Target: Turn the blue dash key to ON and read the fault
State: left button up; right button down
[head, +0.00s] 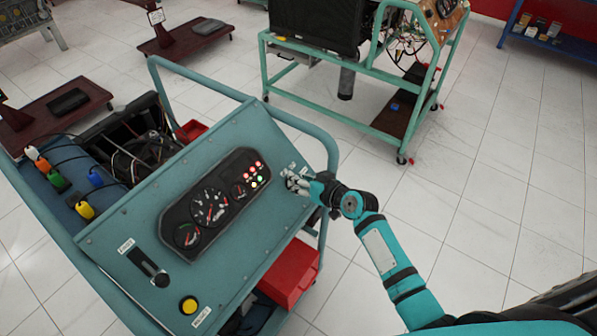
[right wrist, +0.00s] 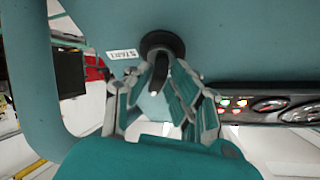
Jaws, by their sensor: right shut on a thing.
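The blue-green dash panel (head: 262,222) of the engine trainer slopes up in the head view. My right gripper (head: 297,181) is at its upper right corner, hiding the key there. In the right wrist view my right gripper (right wrist: 160,82) is shut on the key (right wrist: 159,72), which looks dark and sits in a round black switch (right wrist: 162,42). A START label (right wrist: 122,54) is beside the switch. The gauge cluster (head: 214,203) has several lit lamps (head: 254,176), red and yellowish; their symbols are too small to read. My left gripper is not in view.
A yellow button (head: 189,305) and a black lever (head: 150,268) are on the panel's lower left. Coloured connectors (head: 57,180) are behind it. A red box (head: 289,274) sits below the panel. Another green-framed trainer (head: 352,122) stands behind. Tiled floor at right is clear.

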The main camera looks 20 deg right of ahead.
jog(key=m+p, duration=0.1)
jog(key=m+h+p, duration=0.1)
jog(key=shift+w+d+r+p, duration=0.1)
jog(key=shift+d+r+p, duration=0.25)
jog(key=shift+f+m+h+p, duration=0.3)
jog(key=shift+m+h+p, duration=0.2)
jog(key=shift+m+p, duration=0.45)
jog(key=shift+d+f, duration=0.1)
jog(key=c, duration=1.5)
grip_release()
jog(key=shift+o, duration=0.7)
jog(key=shift+d, duration=0.1)
jog(key=shift+a, duration=0.2)
jog(key=v, duration=1.2)
